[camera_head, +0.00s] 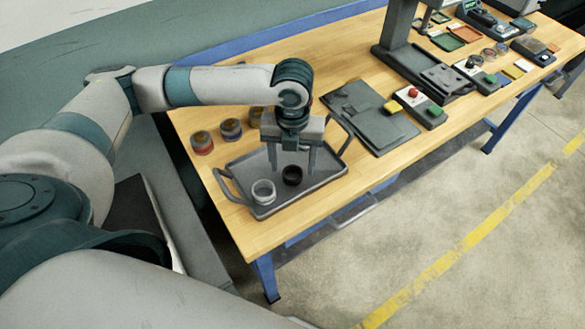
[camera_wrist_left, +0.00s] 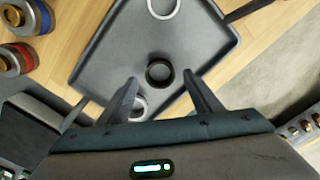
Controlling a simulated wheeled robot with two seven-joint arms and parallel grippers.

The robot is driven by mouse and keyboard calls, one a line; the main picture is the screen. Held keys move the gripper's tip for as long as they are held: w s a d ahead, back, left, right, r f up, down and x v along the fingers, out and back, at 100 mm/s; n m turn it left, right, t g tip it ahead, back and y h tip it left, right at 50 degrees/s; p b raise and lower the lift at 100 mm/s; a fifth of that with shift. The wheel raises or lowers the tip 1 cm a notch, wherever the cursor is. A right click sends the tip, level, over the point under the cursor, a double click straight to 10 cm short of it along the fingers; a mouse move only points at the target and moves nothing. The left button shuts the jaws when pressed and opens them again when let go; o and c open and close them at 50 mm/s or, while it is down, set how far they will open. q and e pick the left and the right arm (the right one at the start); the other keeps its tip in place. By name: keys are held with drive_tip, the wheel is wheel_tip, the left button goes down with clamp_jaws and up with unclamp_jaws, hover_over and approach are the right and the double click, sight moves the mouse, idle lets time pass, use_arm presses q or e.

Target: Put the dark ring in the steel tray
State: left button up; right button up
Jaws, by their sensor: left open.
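The dark ring (camera_head: 292,181) lies in the steel tray (camera_head: 295,201), to the right of a light ring (camera_head: 263,198). In the left wrist view the dark ring (camera_wrist_left: 160,84) lies on the floor of the tray (camera_wrist_left: 108,62), just beyond my fingertips. My left gripper (camera_head: 292,172) points down over the tray, open and empty, its fingers on either side of the dark ring in the picture. I cannot tell its exact height above the ring. A second light ring (camera_wrist_left: 138,107) is partly hidden by a finger in the wrist view. My right gripper is out of view.
Several small jars (camera_head: 201,143) stand left of the tray on the wooden table (camera_head: 262,233). The tray has raised handles (camera_head: 226,186). A grey plate (camera_head: 372,122), a box with a red button (camera_head: 414,92) and a stand (camera_head: 395,40) are to the right.

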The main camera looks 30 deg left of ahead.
sight(293, 178)
use_arm(q)
wheel_tip(293, 178, up, 9)
drive_tip(key=b, duration=0.1)
drive_tip(key=shift+r+b, duration=0.2)
drive_tip(key=shift+b, duration=0.2)
